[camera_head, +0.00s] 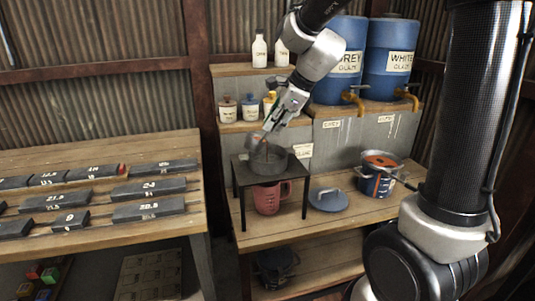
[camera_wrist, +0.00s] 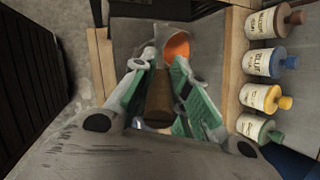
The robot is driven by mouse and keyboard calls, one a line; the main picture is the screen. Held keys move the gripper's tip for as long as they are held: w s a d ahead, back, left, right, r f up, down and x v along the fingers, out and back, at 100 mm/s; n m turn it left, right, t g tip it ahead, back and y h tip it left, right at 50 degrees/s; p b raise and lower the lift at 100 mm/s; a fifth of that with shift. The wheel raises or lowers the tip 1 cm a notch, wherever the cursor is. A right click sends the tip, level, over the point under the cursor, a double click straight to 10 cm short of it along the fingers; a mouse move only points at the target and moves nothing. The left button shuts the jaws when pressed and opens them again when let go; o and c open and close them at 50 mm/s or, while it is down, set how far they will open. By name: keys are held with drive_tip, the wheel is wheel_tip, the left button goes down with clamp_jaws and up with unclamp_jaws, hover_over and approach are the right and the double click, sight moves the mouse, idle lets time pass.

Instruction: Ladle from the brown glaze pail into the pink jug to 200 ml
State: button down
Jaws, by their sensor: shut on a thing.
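My gripper (camera_head: 273,122) is shut on a brown ladle handle (camera_wrist: 158,98), which lies between its green pads in the wrist view. Beyond the fingers, a round grey rim holds orange-brown glaze (camera_wrist: 178,48); it looks like the ladle's bowl. In the head view the gripper is just above a grey pot-like vessel (camera_head: 267,160) on a dark stand (camera_head: 240,178). The pink jug (camera_head: 267,199) stands upright under the stand; its inside and fill level are hidden. The glaze pail (camera_head: 376,186), dark with an orange-brown surface, stands open at the right, apart from the gripper.
A blue-grey lid (camera_head: 328,199) lies between stand and pail. Small labelled bottles (camera_head: 228,108) line the shelf behind. Blue GREY (camera_head: 342,60) and WHITE (camera_head: 390,60) barrels with taps stand above. A left table (camera_head: 100,235) carries numbered dark blocks.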

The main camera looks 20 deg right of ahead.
drive_tip(key=shift+d+f+y, duration=0.2)
drive_tip(key=shift+d+y, duration=0.35)
drive_tip(key=shift+y, duration=0.05)
idle(1.3)
drive_tip(key=shift+d, duration=0.15)
drive_tip(key=shift+d+f+m+y, duration=0.25)
drive_tip(key=shift+m+y, duration=0.05)
drive_tip(key=shift+y, duration=0.3)
idle(1.0)
drive_tip(key=shift+d+f, duration=0.1)
drive_tip(key=shift+d, duration=0.05)
drive_tip(key=shift+d+f+y, duration=0.2)
drive_tip(key=shift+d+y, duration=0.1)
drive_tip(key=shift+y, duration=0.3)
idle(0.8)
drive_tip(key=shift+d+f, duration=0.15)
drive_tip(key=shift+d+f, duration=0.1)
idle(1.0)
drive_tip(key=shift+d+f+y, duration=0.1)
drive_tip(key=shift+y, duration=0.3)
